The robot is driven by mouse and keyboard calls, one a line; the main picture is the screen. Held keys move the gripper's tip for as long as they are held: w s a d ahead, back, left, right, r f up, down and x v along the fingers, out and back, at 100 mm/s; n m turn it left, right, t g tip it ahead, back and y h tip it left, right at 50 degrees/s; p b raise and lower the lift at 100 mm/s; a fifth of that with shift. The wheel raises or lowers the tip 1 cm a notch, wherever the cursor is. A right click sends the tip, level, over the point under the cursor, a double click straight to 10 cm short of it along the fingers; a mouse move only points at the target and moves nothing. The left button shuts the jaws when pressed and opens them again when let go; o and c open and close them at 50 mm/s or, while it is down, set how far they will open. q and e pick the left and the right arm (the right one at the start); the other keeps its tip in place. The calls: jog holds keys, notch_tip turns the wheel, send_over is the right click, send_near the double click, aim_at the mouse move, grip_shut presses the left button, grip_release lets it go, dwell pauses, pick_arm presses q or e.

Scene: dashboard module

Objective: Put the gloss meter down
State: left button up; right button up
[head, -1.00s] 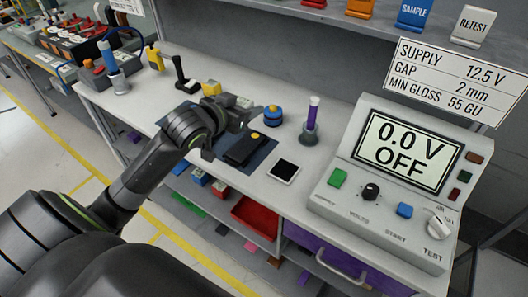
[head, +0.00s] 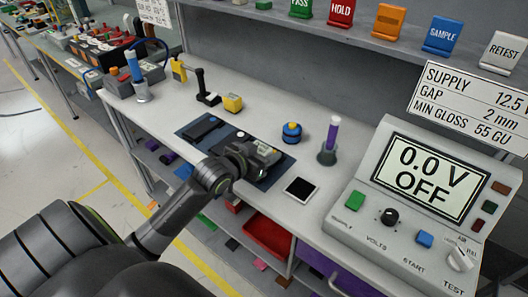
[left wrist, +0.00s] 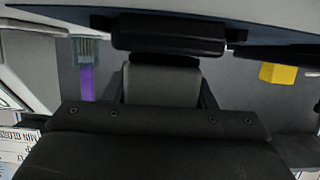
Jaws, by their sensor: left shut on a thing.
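My left gripper (head: 240,160) is over the right part of a dark blue mat (head: 272,178) on the bench. It is shut on the gloss meter (head: 264,152), a small grey and dark block. In the left wrist view the meter's grey body (left wrist: 160,85) shows between the two fingers. A black bar (left wrist: 165,35) lies just beyond it, against the blue mat edge. Whether the meter touches the surface below is hidden by the gripper. A flat black piece (head: 203,127) lies on the mat's left part. My right gripper is not in view.
A yellow block (head: 232,103) stands behind the mat. The test console (head: 410,200) reads 0.0 V OFF. A red bin (head: 268,235) sits below.

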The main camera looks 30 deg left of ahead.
pick_arm(q)
jog(key=shift+f, duration=0.1)
jog(key=o, duration=1.1)
jog(key=shift+o, duration=0.2)
jog(key=shift+s+r, duration=0.1)
jog(key=shift+r, duration=0.1)
jog(key=p+v, duration=0.1)
jog(key=v, duration=1.1)
